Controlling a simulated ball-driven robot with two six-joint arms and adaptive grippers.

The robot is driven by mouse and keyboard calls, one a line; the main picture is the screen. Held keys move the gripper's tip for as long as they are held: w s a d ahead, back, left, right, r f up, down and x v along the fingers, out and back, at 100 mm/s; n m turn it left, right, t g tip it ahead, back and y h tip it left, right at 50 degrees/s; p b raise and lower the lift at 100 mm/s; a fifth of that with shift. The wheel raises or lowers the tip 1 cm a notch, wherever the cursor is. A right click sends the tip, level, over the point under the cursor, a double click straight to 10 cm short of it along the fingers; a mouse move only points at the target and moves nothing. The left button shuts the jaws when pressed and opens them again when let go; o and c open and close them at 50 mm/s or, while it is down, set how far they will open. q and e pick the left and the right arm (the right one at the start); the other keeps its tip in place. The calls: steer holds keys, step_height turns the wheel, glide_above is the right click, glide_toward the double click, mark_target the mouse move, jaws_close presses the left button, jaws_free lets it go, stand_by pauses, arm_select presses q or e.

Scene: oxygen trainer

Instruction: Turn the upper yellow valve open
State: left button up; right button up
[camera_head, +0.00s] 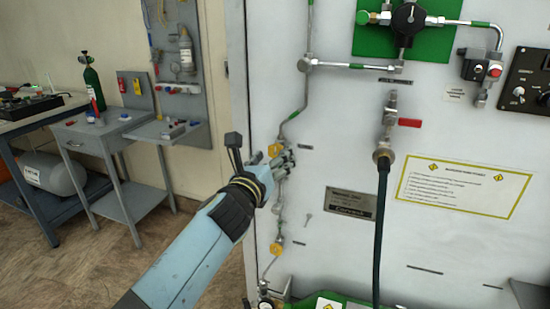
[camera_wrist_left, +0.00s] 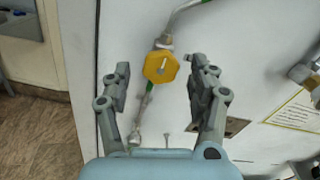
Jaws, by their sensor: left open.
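The upper yellow valve (camera_head: 274,150) sits on a thin vertical pipe near the left edge of the white panel. In the left wrist view it is a yellow knob (camera_wrist_left: 160,68) with a pale bar across its face. My left gripper (camera_head: 283,162) is at this valve and partly covers it. The left wrist view shows the open gripper (camera_wrist_left: 161,82) with one finger on each side of the knob and visible gaps between. Nothing is held. A lower yellow valve (camera_head: 276,248) is further down the same pipe. My right gripper is not in view.
A black hose (camera_head: 380,230) hangs from a fitting with a red lever (camera_head: 410,123) to the right. A yellow-bordered sign (camera_head: 463,188) is on the panel. A grey side table (camera_head: 100,130) and a green bottle (camera_head: 93,85) stand at the left.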

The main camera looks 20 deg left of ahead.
arm_select(q)
steer(key=shift+w, duration=0.9)
steer(key=shift+c, duration=1.4)
steer(key=c, duration=0.9)
steer(key=shift+o, duration=0.2)
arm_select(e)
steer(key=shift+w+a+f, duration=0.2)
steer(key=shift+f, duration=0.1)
